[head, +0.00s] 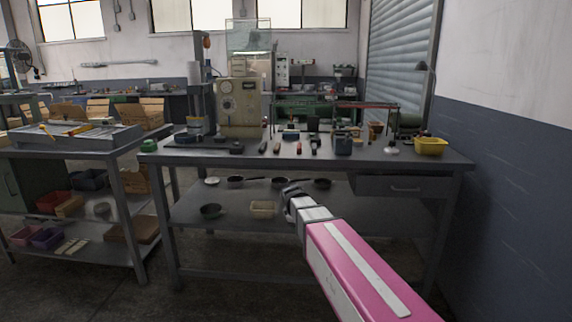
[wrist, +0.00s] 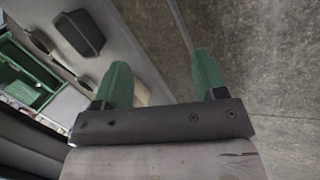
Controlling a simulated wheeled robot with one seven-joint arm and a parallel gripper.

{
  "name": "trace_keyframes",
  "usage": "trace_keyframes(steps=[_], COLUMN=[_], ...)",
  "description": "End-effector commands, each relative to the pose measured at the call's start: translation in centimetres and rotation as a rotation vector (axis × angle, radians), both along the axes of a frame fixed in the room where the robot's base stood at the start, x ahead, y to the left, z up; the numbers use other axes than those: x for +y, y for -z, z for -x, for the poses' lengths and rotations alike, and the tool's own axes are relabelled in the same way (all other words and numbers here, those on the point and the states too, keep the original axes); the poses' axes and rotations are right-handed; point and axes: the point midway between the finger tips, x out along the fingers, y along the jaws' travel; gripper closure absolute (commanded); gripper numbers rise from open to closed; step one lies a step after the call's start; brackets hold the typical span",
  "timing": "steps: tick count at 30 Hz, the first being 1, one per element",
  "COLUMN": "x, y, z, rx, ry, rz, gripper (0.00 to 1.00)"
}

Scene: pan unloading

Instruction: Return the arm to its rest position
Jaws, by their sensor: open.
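My arm, pink and white, reaches up from the lower right in the head view. My gripper (head: 292,194) is at its far end, in front of the workbench (head: 250,158) and below the level of its top. In the wrist view my gripper (wrist: 162,85) shows two green fingers spread apart, with nothing between them. Bare floor (wrist: 255,45) lies beyond the fingers. Dark pans (head: 322,184) sit on the bench's lower shelf, partly behind the gripper.
A yellow bin (head: 430,146) stands on the bench top at the right, among tools and machines. A second table (head: 70,140) with a grey tray is at the left. Open floor lies in front.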

Motion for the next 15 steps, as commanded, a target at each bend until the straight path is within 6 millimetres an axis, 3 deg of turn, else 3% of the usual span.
trace_keyframes(steps=[1, 6, 12, 15], x=[-2.5, -8.2, -12.1, -13.0], y=[1.9, 7.1, 10.7, 11.6], z=[2.8, 10.1, 17.2, 19.1], rx=[0.024, 0.097, 0.167, 0.188], ry=[0.111, 0.525, 0.933, 1.055], rz=[-0.05, -0.221, -0.349, -0.381], gripper=[0.35, 0.35, 0.35, 0.35])
